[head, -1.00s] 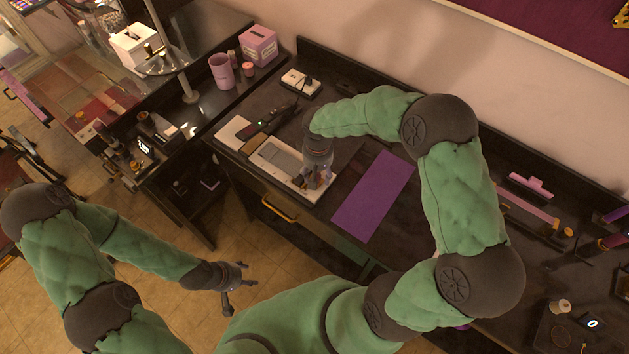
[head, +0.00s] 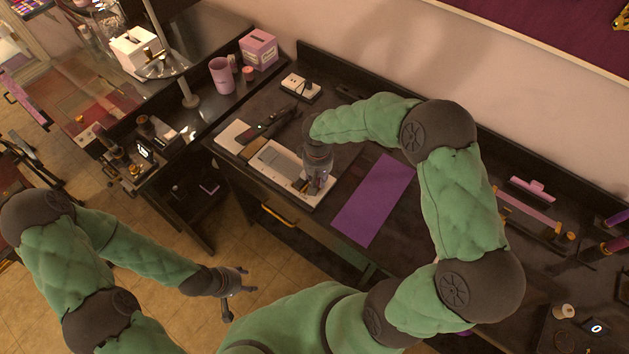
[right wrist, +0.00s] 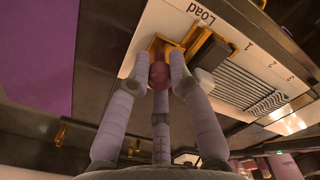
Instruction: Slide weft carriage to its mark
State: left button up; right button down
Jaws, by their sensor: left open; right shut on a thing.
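The loom-like white board (head: 306,199) lies on the dark desk; it also shows in the right wrist view (right wrist: 165,18), with "Load" and the numbers 1, 2 and 3 printed on it. My right gripper (right wrist: 158,68) is shut on a dark red piece (right wrist: 158,75), apparently the weft carriage's grip, at the "Load" end. Gold brackets (right wrist: 207,52) stand by the fingertips. The fingers hide much of the carriage, and its exact mark cannot be told. My right gripper also shows in the head view (head: 316,188). My left gripper (head: 240,294) is open and empty, away from the desk.
A purple mat (head: 374,200) lies right of the board. A black tool (head: 270,124) lies behind the board, near a white socket block (head: 300,87). A pink cup (head: 221,75) and pink box (head: 259,49) stand at the back left.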

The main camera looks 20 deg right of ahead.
jog(key=shift+w+a+b, duration=0.25)
jog(key=shift+w+a, duration=0.3)
jog(key=shift+w, duration=0.4)
jog(key=shift+w+a+b, duration=0.25)
jog(key=shift+w+a, duration=0.35)
jog(key=shift+w, duration=0.35)
jog(key=shift+w+a+b, duration=0.25)
jog(key=shift+w+a, duration=0.3)
jog(key=shift+w, duration=0.4)
jog(key=c, duration=0.9)
grip_release()
jog(key=shift+r, duration=0.1)
notch_tip(320, 180, up, 7)
jog(key=p, duration=0.4)
